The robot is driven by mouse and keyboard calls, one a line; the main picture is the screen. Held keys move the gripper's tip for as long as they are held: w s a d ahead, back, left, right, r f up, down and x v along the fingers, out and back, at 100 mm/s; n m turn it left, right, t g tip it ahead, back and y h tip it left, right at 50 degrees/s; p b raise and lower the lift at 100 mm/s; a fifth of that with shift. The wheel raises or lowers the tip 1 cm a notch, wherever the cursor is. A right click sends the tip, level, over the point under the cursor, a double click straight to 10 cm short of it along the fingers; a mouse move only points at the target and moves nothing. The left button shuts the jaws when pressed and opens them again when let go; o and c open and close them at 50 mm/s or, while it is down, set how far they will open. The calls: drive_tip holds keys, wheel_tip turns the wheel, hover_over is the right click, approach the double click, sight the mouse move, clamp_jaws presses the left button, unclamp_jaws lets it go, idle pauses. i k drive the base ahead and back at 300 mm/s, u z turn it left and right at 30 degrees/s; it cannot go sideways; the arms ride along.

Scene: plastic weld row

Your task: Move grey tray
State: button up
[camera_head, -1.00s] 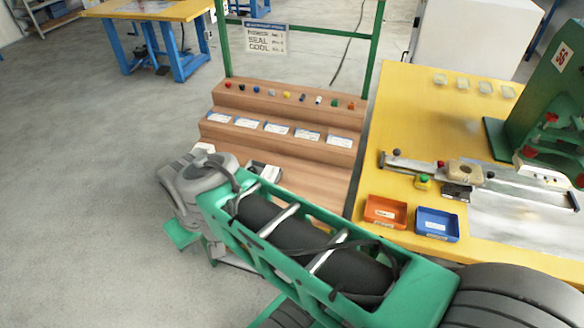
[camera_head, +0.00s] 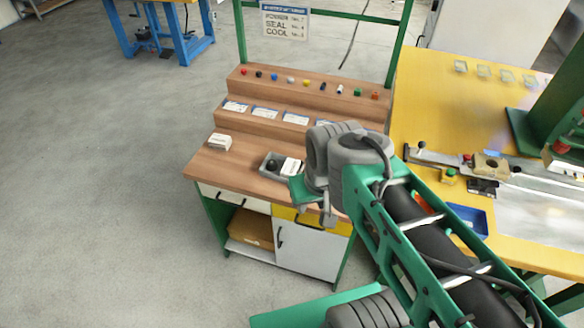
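The grey tray (camera_head: 265,171) lies on the wooden bench top (camera_head: 231,179), near its middle. A white box or card and a dark item show in it. The tray's right side is partly hidden by my arm. My gripper (camera_head: 327,215) hangs at the end of the green and grey arm, right of the tray in the picture and over the bench's front edge. It looks apart from the tray. Its fingers are small and partly covered, so its opening does not show clearly.
A small white box (camera_head: 219,142) sits left of the tray. Stepped shelves (camera_head: 262,99) with cards and small coloured parts rise behind. A yellow table (camera_head: 430,95) with a blue bin (camera_head: 467,218) and a green press stands at right. Floor at left is clear.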

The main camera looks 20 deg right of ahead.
sight(280, 159)
drive_tip(key=k, duration=0.65)
drive_tip(key=u, duration=0.65)
drive_tip(key=i, duration=1.15)
drive_tip(key=u, duration=0.8)
drive_tip(key=i, duration=0.9)
drive_tip(key=u, duration=0.05)
